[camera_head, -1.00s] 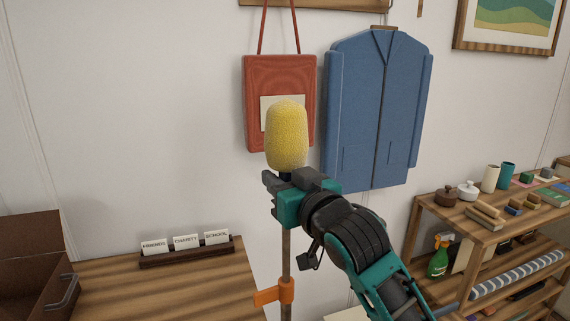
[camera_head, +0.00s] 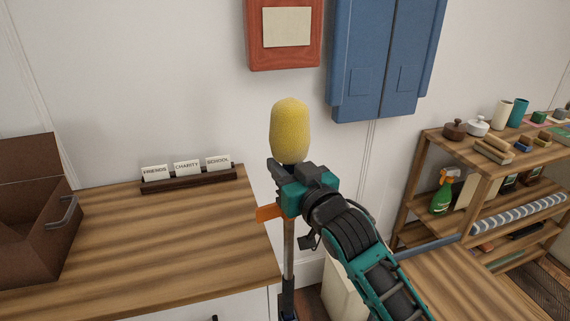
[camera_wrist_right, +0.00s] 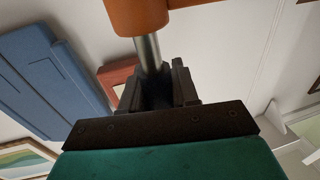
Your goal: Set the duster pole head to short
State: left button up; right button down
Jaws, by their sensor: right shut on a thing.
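The duster pole stands upright with a yellow fuzzy head (camera_head: 289,130) on top. My right gripper (camera_head: 288,172) is shut on the pole just below the yellow head. In the head view, an orange collar (camera_head: 268,213) on the pole shows just under the gripper, partly covered by it. Below it runs the metal pole (camera_head: 288,250). In the right wrist view, the gripper fingers (camera_wrist_right: 158,88) close around the pole, with bare metal pole (camera_wrist_right: 149,50) between them and the orange collar (camera_wrist_right: 138,15). My left gripper is not in view.
A wooden counter (camera_head: 150,240) on the left holds a brown open box (camera_head: 30,240) and a card holder (camera_head: 190,180). A shelf (camera_head: 430,170) with several goods stands at the right.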

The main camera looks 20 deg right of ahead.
jog(key=shift+f, duration=0.65)
jog(key=c, duration=1.2)
grip_release()
jog(key=shift+o, duration=0.9)
jog(key=shift+w, duration=0.1)
jog(key=shift+o, duration=0.5)
jog(key=shift+r, duration=0.2)
pick_arm(q)
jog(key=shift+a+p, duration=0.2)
jog(key=shift+p, duration=0.1)
pick_arm(e)
jog(key=v, duration=1.3)
pick_arm(q)
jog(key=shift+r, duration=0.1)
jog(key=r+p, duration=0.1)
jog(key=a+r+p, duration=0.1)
jog(key=p, duration=0.1)
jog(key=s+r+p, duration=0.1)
jog(key=p, duration=0.1)
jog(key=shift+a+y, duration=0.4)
pick_arm(e)
jog(key=s+f+g+h, duration=0.1)
jog(key=s+f+g, duration=0.2)
jog(key=f, duration=0.8)
jog(key=s+d+f+g+h, duration=0.1)
jog(key=s+f+g, duration=0.3)
jog(key=s+f, duration=0.4)
notch_tip(320, 180, down, 4)
